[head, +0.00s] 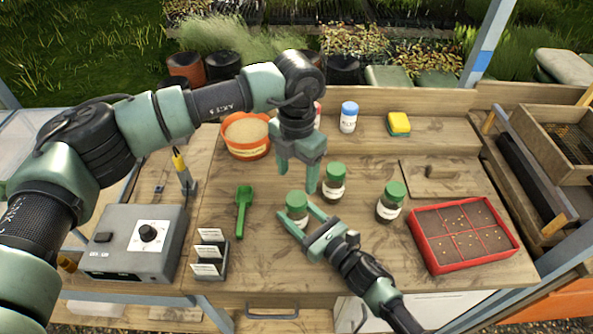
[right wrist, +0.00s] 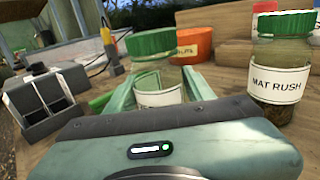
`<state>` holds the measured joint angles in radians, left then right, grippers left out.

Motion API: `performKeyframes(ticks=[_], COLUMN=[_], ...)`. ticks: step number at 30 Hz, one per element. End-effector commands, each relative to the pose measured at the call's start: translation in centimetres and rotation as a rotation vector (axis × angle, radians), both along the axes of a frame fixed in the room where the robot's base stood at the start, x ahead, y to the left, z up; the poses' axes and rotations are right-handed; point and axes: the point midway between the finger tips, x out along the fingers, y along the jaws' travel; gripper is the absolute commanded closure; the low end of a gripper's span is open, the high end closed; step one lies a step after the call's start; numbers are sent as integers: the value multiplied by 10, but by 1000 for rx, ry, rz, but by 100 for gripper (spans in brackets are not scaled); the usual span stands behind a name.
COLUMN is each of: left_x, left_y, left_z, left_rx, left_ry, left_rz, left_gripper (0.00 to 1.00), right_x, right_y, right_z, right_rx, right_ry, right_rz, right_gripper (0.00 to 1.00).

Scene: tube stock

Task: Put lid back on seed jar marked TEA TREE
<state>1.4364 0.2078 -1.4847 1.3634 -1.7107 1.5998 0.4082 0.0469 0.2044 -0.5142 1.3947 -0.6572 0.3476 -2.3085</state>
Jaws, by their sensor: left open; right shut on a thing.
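A glass jar with a green lid (head: 297,200) stands on the bench between the fingers of my right gripper (head: 296,212), which is shut on it. In the right wrist view this jar (right wrist: 158,90) has a white label too hidden to read. Its green lid (right wrist: 150,43) is at the mouth and looks slightly tilted; I cannot tell whether it is seated. My left gripper (head: 297,172) is open and empty, pointing down just above and behind this jar. A jar labelled MAT RUSH (right wrist: 280,80) stands to the right in the right wrist view. No TEA TREE label is readable.
Two more green-lidded jars, one behind (head: 333,183) and one to the right (head: 389,203), stand close by. A red seed tray (head: 463,265), green scoop (head: 243,208), label rack (head: 210,258), grey device (head: 135,245) and orange bowl (head: 247,150) surround them.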

Motion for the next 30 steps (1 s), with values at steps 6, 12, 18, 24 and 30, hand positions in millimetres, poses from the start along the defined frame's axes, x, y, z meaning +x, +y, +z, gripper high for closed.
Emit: performKeyframes(ticks=[6, 12, 18, 24, 30], left_x=[0, 0, 0, 0, -1], left_y=[1, 1, 1, 1, 1], left_z=[2, 3, 3, -6, -37], left_rx=[1, 1, 1, 1, 2], left_ry=[0, 0, 0, 1, 2], left_rz=[281, 350, 349, 349, 348], left_gripper=[37, 37, 37, 37, 37], right_x=[0, 0, 0, 0, 0], right_y=[0, 0, 0, 0, 0], right_z=[0, 0, 0, 0, 0], right_rx=[0, 0, 0, 1, 1], right_ry=[0, 0, 0, -1, -1], right_rz=[0, 0, 0, 0, 0], right_gripper=[100, 100, 100, 100, 100])
